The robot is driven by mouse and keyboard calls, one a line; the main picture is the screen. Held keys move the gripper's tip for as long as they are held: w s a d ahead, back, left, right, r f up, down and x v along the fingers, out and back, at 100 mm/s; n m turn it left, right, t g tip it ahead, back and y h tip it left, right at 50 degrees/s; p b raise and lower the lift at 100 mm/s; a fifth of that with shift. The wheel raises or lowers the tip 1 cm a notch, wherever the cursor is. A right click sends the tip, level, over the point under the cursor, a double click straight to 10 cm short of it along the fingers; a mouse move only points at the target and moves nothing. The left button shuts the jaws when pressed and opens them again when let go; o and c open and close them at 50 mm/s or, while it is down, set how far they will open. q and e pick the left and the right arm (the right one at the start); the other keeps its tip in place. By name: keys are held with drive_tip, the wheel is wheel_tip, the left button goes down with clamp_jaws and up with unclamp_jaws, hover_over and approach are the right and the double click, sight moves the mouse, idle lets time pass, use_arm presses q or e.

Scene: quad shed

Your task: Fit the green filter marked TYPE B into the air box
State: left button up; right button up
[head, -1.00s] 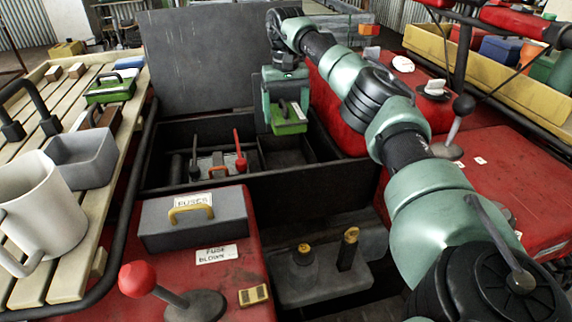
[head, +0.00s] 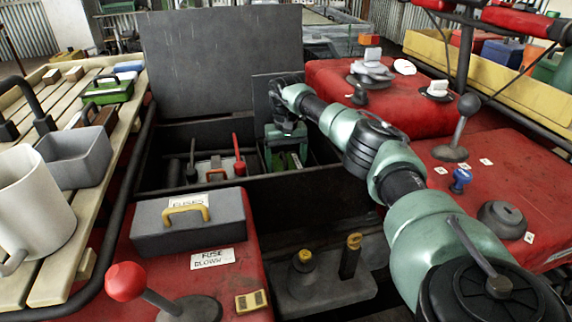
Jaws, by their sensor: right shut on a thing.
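My right gripper (head: 284,140) reaches down into the right part of the open dark box under the raised grey lid (head: 220,60). It is shut on a green filter (head: 284,161), which shows only partly between the fingers, low in the compartment. Its marking cannot be read, and its lower edge and any contact with the air box are hidden by the box's front wall (head: 300,195). Another green block with a dark handle (head: 108,90) sits on the slatted rack at left. My left gripper is not in view.
Left in the dark box are a red-handled lever (head: 237,147) and a small grey case. A grey fuse box (head: 190,222) stands in front on the red body. A red-knobbed lever (head: 126,281) is at lower left. A mug (head: 32,210) and grey tub (head: 82,160) stand on the rack.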

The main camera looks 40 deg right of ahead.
drive_tip(key=o, duration=1.3)
drive_tip(key=shift+r, duration=0.15)
use_arm(q)
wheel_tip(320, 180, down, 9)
drive_tip(key=p, duration=0.2)
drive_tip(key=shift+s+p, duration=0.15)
drive_tip(key=shift+p, duration=0.15)
use_arm(e)
drive_tip(key=shift+r, duration=5.95)
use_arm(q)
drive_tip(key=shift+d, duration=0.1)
